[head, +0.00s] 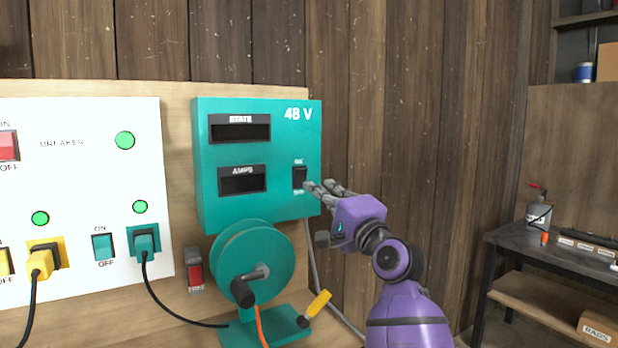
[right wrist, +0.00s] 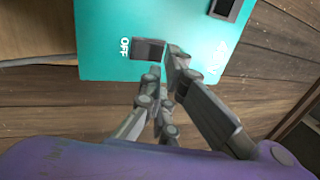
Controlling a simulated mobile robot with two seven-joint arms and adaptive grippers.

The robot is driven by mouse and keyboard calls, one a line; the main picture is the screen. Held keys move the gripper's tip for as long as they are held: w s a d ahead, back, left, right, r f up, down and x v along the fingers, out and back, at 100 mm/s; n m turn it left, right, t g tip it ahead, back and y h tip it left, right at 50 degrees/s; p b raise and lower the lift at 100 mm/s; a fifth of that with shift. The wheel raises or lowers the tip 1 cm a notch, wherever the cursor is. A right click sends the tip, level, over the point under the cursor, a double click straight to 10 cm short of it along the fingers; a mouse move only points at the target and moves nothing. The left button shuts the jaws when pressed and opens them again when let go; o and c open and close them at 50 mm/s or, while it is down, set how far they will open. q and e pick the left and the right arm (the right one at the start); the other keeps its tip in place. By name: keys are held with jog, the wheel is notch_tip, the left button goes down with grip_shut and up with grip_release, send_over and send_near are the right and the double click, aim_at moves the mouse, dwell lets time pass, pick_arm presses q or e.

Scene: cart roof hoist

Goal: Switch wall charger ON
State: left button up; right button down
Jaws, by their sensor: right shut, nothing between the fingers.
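The teal wall charger (head: 215,200), marked 48 V, is mounted on the wooden board. Its STATE display (head: 240,129) and AMPS display (head: 242,180) are dark. Its black rocker switch (head: 299,178) is at the lower right of its face. My right gripper (head: 318,188) is shut and empty, with its fingertips at the switch's edge. In the right wrist view the fingertips (right wrist: 166,68) overlap the switch (right wrist: 146,48) beside the OFF label; I cannot tell whether they touch. The rocker's position is unclear. My left gripper is out of view.
A white panel (head: 80,200) with a red breaker switch (head: 8,146), green lamps, and yellow and teal plugs is at left. A teal cable reel (head: 252,262) stands below the charger. A dark workbench (head: 545,258) is at right. Open space lies between.

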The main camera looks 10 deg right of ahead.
aim_at(303, 171)
jog(key=x, duration=0.5)
jog(key=shift+w+a+r, duration=0.1)
jog(key=shift+w+a, duration=0.05)
jog(key=shift+w, duration=0.15)
jog(key=shift+w+a+r, duration=0.1)
jog(key=shift+w, duration=0.25)
